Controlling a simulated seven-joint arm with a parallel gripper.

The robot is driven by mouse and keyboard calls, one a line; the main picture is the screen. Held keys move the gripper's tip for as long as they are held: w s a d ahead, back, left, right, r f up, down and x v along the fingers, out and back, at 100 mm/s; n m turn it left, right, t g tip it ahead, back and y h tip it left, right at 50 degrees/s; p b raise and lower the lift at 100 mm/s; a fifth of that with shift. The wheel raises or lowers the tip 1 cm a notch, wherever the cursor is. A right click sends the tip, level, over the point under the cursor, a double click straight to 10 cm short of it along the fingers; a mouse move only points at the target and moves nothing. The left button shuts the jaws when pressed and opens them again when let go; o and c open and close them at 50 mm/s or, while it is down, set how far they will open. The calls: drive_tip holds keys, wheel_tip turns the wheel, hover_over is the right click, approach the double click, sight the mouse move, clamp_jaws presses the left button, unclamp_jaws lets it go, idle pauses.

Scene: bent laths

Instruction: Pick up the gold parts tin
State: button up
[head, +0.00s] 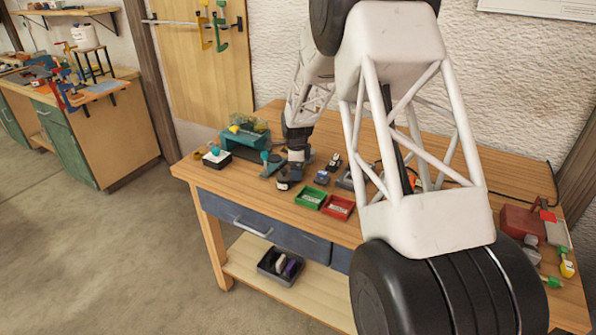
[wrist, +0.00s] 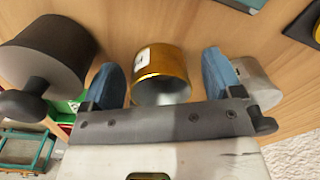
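The gold parts tin (wrist: 165,62) is a shiny short cylinder with a small white label on its side, and it shows in the wrist view on the wooden bench top. My gripper (wrist: 162,68) is open, with one blue finger pad on each side of the tin and a visible gap on both sides. The tin appears between or just beyond the fingertips; how deep it sits is hard to tell. In the head view my gripper (head: 286,178) is low over the bench, and I cannot make out the tin there.
A dark round object (wrist: 50,50) stands left of the tin in the wrist view, and a silver cylinder (wrist: 258,82) is close behind the right finger. In the head view a green tray (head: 311,199) and a red tray (head: 338,207) lie right of my gripper, with a teal bin (head: 243,140) to its left.

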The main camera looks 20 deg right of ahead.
drive_tip(key=c, duration=0.9)
drive_tip(key=shift+r, duration=0.1)
drive_tip(key=shift+r, duration=0.75)
wheel_tip(320, 180, up, 2)
drive_tip(key=shift+r, duration=0.1)
drive_tip(key=s, duration=0.5)
drive_tip(key=s+a, duration=0.1)
drive_tip(key=s, duration=0.4)
drive_tip(key=s+r, duration=0.1)
drive_tip(key=s, duration=0.5)
drive_tip(key=shift+a, duration=0.25)
